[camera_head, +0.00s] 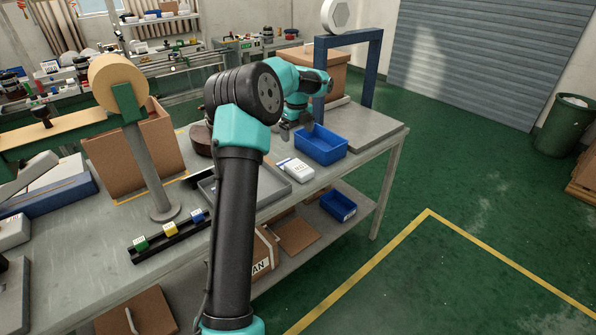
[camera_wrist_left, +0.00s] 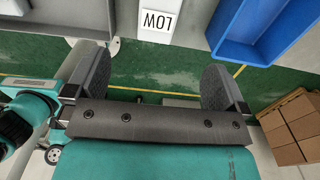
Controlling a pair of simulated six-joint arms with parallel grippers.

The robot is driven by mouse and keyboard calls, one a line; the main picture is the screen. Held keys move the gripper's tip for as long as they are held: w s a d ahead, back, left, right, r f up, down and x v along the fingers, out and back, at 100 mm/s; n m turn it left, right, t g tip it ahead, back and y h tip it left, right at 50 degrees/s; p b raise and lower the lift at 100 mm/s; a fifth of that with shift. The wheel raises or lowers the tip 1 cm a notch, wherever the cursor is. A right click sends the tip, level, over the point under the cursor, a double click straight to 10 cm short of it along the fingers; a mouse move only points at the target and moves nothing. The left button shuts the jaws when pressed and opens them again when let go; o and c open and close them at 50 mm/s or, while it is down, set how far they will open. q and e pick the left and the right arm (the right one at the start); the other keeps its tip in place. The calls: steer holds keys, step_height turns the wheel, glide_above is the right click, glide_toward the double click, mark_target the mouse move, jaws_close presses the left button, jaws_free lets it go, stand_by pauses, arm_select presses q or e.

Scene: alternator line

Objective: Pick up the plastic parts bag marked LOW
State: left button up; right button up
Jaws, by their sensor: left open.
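The white parts bag (camera_head: 295,169) lies on the workbench at the front edge, between the grey tray and the blue bin. In the left wrist view its white label (camera_wrist_left: 157,22) shows the word LOW upside down, near the top edge and beyond the fingers. My left gripper (camera_head: 296,129) is above the bench, behind the bag and beside the blue bin in the head view. Its two dark fingers (camera_wrist_left: 155,84) are wide apart in the wrist view with nothing between them. My right gripper is in neither view.
The blue bin (camera_head: 321,146) stands right of the bag; the grey tray (camera_head: 272,184) is left, partly hidden by my arm. A blue frame (camera_head: 374,68) rises behind. Another blue bin (camera_head: 339,206) sits on the lower shelf.

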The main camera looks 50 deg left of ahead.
mark_target(298, 166)
arm_select(q)
step_height(298, 166, down, 11)
steer(key=shift+r, duration=0.15)
stand_by(0.4)
steer(key=shift+d+f, duration=0.2)
steer(key=shift+f, duration=2.4)
steer(key=shift+c, duration=0.4)
steer(key=c, duration=0.9)
